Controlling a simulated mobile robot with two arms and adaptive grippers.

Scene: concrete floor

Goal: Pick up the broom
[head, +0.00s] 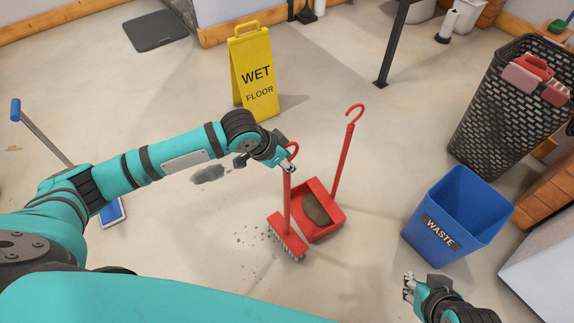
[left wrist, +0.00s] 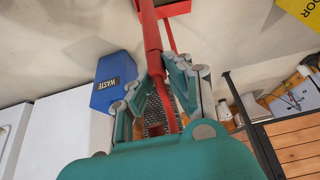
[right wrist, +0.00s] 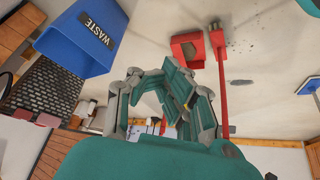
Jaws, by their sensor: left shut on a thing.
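The broom (head: 287,205) is red, with a hooked handle top and a bristled head on the floor. Its handle stands nearly upright. My left gripper (head: 287,160) is shut on the handle just below the hook. In the left wrist view the handle (left wrist: 152,38) runs between the fingers of my left gripper (left wrist: 165,68). In the right wrist view the broom (right wrist: 222,80) stands to the right of my right gripper (right wrist: 164,82). My right gripper (head: 408,288) holds nothing, low at the right in the head view; its finger gap is unclear.
A red dustpan (head: 325,228) with dirt in it and a hooked handle stands right beside the broom. A yellow wet floor sign (head: 253,72), a blue waste bin (head: 455,215) and a dark basket (head: 505,105) stand around.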

